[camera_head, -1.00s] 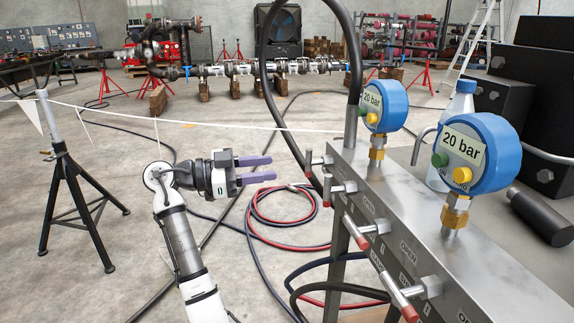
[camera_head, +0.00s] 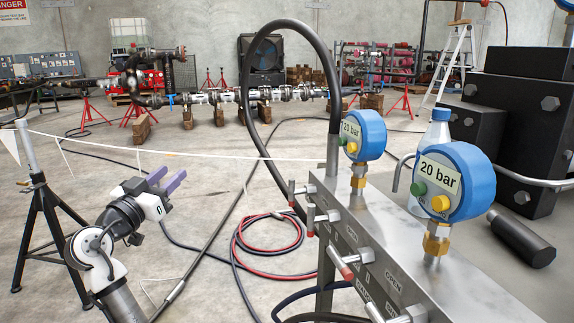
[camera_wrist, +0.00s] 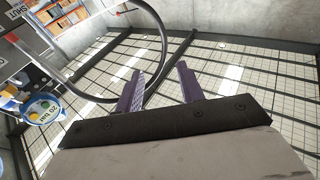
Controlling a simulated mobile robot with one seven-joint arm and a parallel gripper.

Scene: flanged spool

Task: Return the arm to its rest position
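My gripper (camera_head: 166,181) is at the lower left of the head view, beside my folded arm. Its two purple fingers point up and to the right, spread apart with nothing between them. In the wrist view the fingers (camera_wrist: 160,88) also show apart and empty, with ceiling beams and skylights behind them. The gripper is left of the steel manifold panel and clear of it.
The manifold (camera_head: 400,255) with valve levers and two blue gauges (camera_head: 362,134) (camera_head: 452,182) fills the right. A black tripod (camera_head: 42,215) stands at the left. Coiled red and black hoses (camera_head: 268,240) lie on the floor. A white rope crosses behind.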

